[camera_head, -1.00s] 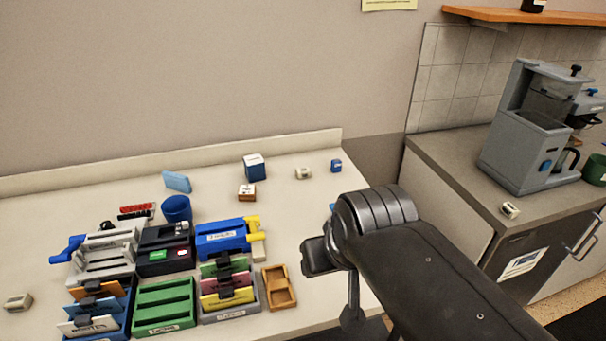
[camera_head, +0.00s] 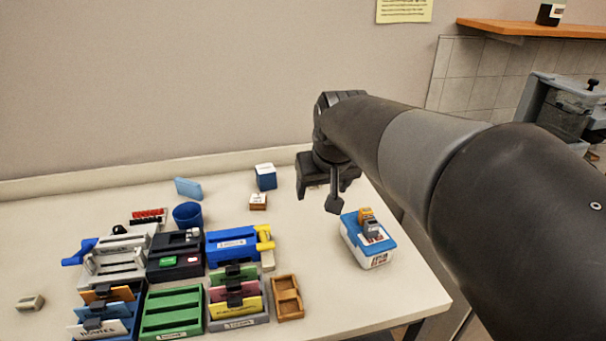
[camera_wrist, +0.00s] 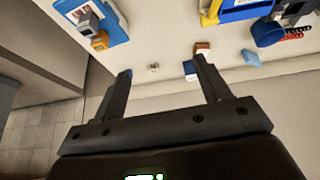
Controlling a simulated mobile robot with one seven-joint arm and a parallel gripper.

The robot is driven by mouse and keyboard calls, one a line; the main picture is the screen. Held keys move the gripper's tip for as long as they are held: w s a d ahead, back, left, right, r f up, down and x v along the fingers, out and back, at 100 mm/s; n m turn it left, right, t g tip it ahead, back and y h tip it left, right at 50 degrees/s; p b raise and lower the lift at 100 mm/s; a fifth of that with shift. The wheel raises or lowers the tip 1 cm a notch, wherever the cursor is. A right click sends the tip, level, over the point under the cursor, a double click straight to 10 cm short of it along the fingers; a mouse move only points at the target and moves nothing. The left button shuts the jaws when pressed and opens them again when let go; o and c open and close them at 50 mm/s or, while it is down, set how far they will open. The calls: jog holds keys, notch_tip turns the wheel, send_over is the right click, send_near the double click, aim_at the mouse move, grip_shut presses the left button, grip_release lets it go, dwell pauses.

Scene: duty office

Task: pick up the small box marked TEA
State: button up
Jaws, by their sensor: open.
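No TEA marking is legible, so I cannot tell which small box carries it. In the head view, a blue box with a white top (camera_head: 265,177) stands toward the back of the table. Just in front is a small orange-brown box with a white label (camera_head: 258,202). Both show in the wrist view, the orange-brown one (camera_wrist: 202,47) and the blue one (camera_wrist: 190,70) near one fingertip. A small pale block (camera_wrist: 153,67) shows between the open fingers. My gripper (camera_head: 319,196) is open, empty and above the table, right of the boxes; its gripper in the wrist view (camera_wrist: 163,70) touches nothing visible.
A blue-and-white container (camera_head: 367,242) stands at the table's right side. A blue cup (camera_head: 187,215), a light-blue block (camera_head: 188,188), trays and a wooden tray (camera_head: 287,297) fill the left and middle. A wall borders the back. Bare tabletop lies around the two boxes.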

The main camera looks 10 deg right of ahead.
jog(key=w+d+f, duration=0.2)
jog(key=w, duration=0.6)
jog(key=w+d+f, duration=0.1)
jog(key=w, duration=0.7)
jog(key=shift+g, duration=0.4)
jog(key=w+d+f, duration=0.1)
jog(key=w+f, duration=0.5)
jog(key=w+d+f, duration=0.2)
jog(key=w+f, duration=0.4)
jog(key=f, duration=0.1)
jog(key=w+d+f, duration=0.2)
jog(key=w+f, duration=0.5)
jog(key=shift+d+f, duration=0.15)
jog(key=shift+d, duration=0.05)
jog(key=shift+c, duration=0.4)
jog(key=c, duration=1)
